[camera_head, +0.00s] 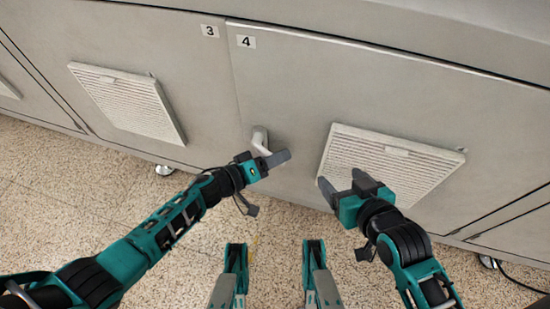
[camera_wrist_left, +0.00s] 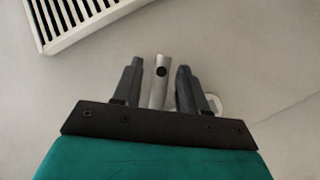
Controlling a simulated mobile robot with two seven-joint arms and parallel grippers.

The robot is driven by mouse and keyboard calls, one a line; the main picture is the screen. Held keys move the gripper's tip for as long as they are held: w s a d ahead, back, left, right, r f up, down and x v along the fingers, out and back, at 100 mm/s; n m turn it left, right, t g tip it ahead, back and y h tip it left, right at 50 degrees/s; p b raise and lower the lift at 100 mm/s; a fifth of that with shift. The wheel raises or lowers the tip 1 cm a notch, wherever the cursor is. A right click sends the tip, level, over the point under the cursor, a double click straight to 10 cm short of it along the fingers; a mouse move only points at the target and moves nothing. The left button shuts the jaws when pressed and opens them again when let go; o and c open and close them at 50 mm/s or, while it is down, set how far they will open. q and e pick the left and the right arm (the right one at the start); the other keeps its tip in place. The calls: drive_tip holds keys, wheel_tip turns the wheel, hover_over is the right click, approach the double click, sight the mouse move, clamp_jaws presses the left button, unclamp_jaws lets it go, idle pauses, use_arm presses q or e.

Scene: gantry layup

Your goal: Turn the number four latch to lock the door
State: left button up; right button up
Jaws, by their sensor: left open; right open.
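The latch (camera_head: 260,139) of door number four is a light metal lever on the left side of that door, below the label "4" (camera_head: 246,41). My left gripper (camera_head: 275,160) is at the latch, partly in front of its lower part. In the left wrist view my left gripper (camera_wrist_left: 158,85) is open, with the latch lever (camera_wrist_left: 161,70) between its two fingers. I see a gap on each side of the lever; contact cannot be told. The latch's round base (camera_wrist_left: 212,105) shows beside the right finger. My right gripper (camera_head: 344,184) is open and empty in front of the vent.
Door four (camera_head: 300,90) carries a white louvred vent (camera_head: 400,155) right of the latch. Door three, labelled "3" (camera_head: 209,31), has a similar vent (camera_head: 128,103). The doors look closed. Speckled floor (camera_head: 270,265) lies below, with casters (camera_head: 164,170) under the cabinet.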

use_arm(q)
clamp_jaws()
idle(0.3)
idle(0.3)
